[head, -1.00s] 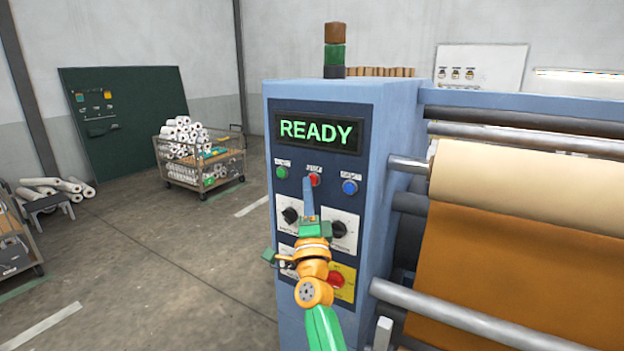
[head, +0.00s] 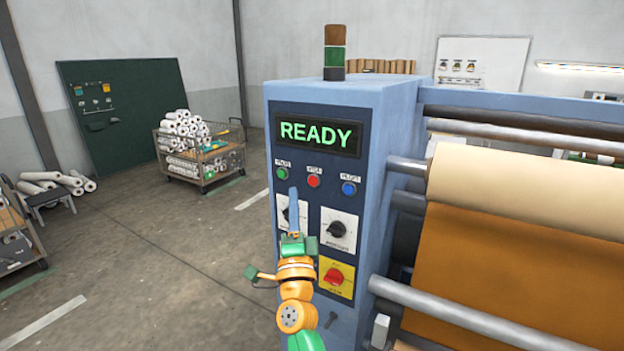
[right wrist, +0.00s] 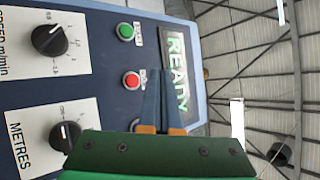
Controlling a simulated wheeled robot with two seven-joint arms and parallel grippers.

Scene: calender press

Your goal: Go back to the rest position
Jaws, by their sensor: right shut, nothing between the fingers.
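My right gripper (head: 293,200) is in front of the control panel of the blue press cabinet (head: 394,130), with its blue fingers together and pointing up. It covers part of the left dial plate. In the right wrist view the fingers (right wrist: 159,75) are shut and empty, seen in front of the panel and the READY display (right wrist: 178,85). The panel display (head: 318,133) reads READY in green. Below it are a green button (head: 282,174), a red button (head: 314,181) and a blue button (head: 348,188). My left gripper is not in view.
A black dial (head: 337,230) and a red switch on a yellow plate (head: 336,278) are on the panel. Rollers with cream and orange sheet (head: 510,265) stand at right. A wire cart of white rolls (head: 200,160) is behind left. The floor (head: 150,240) between is clear.

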